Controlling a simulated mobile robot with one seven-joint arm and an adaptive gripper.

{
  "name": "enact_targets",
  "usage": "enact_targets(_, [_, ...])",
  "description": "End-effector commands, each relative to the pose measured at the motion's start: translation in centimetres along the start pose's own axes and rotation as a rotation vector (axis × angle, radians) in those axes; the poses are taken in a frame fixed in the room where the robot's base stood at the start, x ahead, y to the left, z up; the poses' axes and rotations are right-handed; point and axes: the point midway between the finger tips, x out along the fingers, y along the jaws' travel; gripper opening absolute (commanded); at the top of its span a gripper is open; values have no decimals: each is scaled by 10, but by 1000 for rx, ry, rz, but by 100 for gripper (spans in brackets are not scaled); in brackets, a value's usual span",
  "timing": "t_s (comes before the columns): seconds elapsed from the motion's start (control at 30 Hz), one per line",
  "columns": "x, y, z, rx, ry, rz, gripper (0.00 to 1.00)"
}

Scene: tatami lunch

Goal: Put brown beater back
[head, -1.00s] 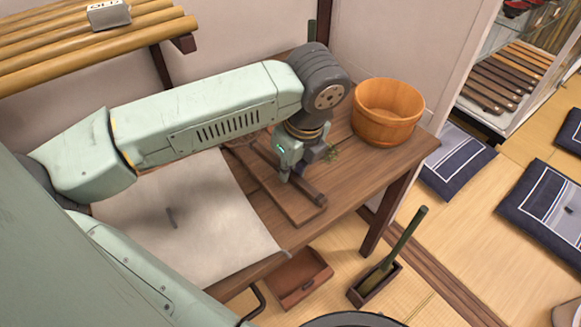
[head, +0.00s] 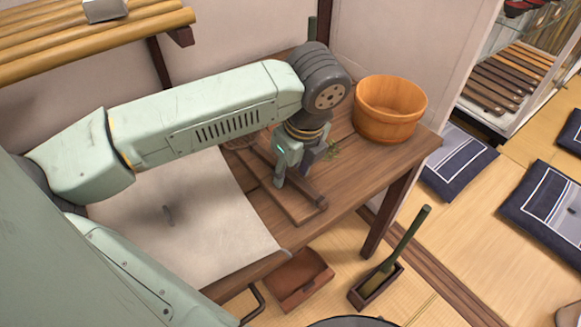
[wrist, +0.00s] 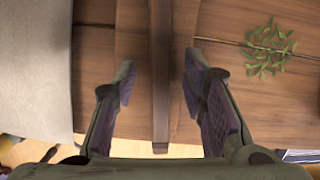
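The brown beater (wrist: 160,75) shows in the wrist view as a long, narrow dark-brown bar on a flat wooden board (wrist: 131,65). In the head view its near end (head: 313,197) shows on the board, below and right of my gripper (head: 288,177); my arm hides part of it. In the wrist view my gripper (wrist: 158,85) is open. Its two fingers are spread on either side of the bar, with a gap on both sides. I cannot tell how far the fingertips are above the board.
A wooden tub (head: 388,112) stands on the table's right end. A green sprig (wrist: 269,48) lies right of the board, and a pale cloth (head: 190,225) lies left. A green-handled brush (head: 396,255) stands in a box on the floor beside a reddish-brown tray (head: 300,282).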

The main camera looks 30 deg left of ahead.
Motion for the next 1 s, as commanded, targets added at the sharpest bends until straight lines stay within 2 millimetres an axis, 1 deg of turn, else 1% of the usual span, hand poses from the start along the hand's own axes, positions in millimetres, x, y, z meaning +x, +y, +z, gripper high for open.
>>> enact_targets(0.17, [0,0,0,0,1,0,39])
enact_targets(0.27, [-5,0,0,0,-1,0,39])
enact_targets(0.37, [-18,0,1,0,-3,-1,39])
enact_targets(0.7, [-89,0,1,-1,-3,0,39])
enact_targets(0.83, [-108,0,0,-1,-2,0,39])
enact_targets(0.9, [-114,0,0,0,-2,0,39])
enact_targets(1.0, [-119,0,0,0,-1,1,39])
